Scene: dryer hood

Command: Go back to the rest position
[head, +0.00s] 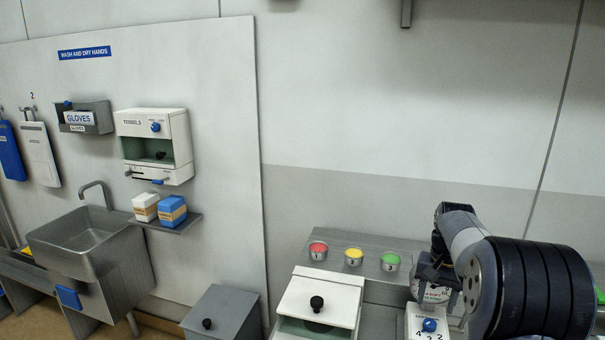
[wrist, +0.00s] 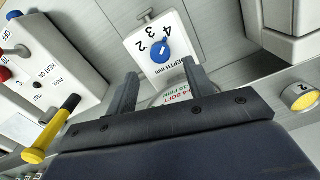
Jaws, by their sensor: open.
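My gripper (head: 436,296) is at the lower right of the head view, low over the bench. Its two fingers show apart in the wrist view (wrist: 160,76), with nothing clearly held. Just beyond the fingertips is a white box with a blue depth knob (wrist: 160,52); the knob also shows in the head view (head: 429,324). A round white printed dial (wrist: 172,101) shows behind the fingers, partly hidden by the gripper body. I cannot tell whether a finger touches it.
Red (head: 318,251), yellow (head: 354,256) and green (head: 390,261) topped pots stand behind on the bench. A white box with a black knob (head: 317,303) is left of the gripper. A panel with a yellow-handled lever (wrist: 50,130) is close by. The wall above is mostly clear.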

